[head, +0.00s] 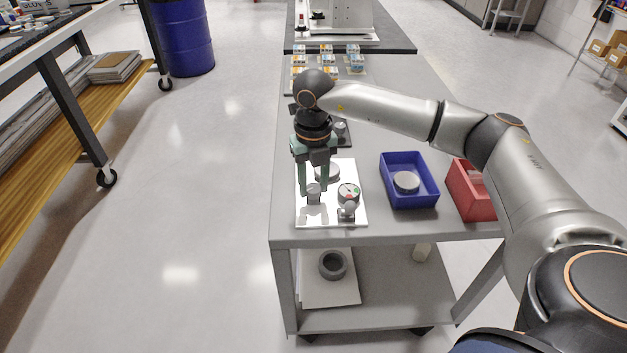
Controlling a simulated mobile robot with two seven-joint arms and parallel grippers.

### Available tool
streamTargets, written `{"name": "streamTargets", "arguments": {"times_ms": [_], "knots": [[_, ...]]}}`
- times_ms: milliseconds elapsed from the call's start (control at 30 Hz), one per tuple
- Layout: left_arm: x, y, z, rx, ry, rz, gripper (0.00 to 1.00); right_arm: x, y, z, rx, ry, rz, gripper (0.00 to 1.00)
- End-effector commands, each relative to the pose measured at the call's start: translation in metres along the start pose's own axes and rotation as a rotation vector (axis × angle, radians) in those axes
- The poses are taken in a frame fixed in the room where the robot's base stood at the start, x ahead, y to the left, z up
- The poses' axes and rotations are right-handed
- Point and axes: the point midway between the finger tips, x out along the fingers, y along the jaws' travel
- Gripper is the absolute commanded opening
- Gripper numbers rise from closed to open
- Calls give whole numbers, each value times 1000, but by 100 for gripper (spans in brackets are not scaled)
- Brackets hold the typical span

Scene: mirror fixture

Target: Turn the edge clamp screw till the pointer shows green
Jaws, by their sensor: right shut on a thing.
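A white plate (332,222) lies near the front left corner of the grey cart top and carries the fixture. A round dial (349,193) with red and green patches sits on its right half; the pointer is too small to read. My right gripper (314,193) points down over the plate, its fingers shut on a small grey clamp screw (314,196) at the plate's left. A second small grey knob (347,212) stands just in front of the dial. A grey disc (329,172) lies behind the screw, partly hidden by the gripper. My left gripper is out of view.
A blue bin (411,202) holding a round grey disc (406,181) stands right of the plate. A red bin (468,201) is beyond it, partly behind my right arm. Small coloured boxes (327,60) stand farther back. The lower shelf holds a grey ring (333,264).

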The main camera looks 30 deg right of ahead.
Motion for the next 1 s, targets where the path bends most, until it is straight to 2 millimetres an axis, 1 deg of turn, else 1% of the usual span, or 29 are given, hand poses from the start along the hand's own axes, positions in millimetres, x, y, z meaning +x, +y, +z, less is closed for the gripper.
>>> {"name": "streamTargets", "arguments": {"times_ms": [300, 500, 533, 800, 1000], "knots": [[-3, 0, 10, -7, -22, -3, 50, -1, 0, 1, 28, -4, 1, 0], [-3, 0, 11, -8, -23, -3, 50, -1, 0, 1, 27, -4, 1, 0], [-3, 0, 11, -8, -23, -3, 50, -1, 0, 1, 27, -4, 1, 43], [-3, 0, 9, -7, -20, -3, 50, -1, 0, 1, 25, -2, 0, 72], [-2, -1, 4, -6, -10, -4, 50, 0, 0, 0, 25, -1, 0, 72]]}}
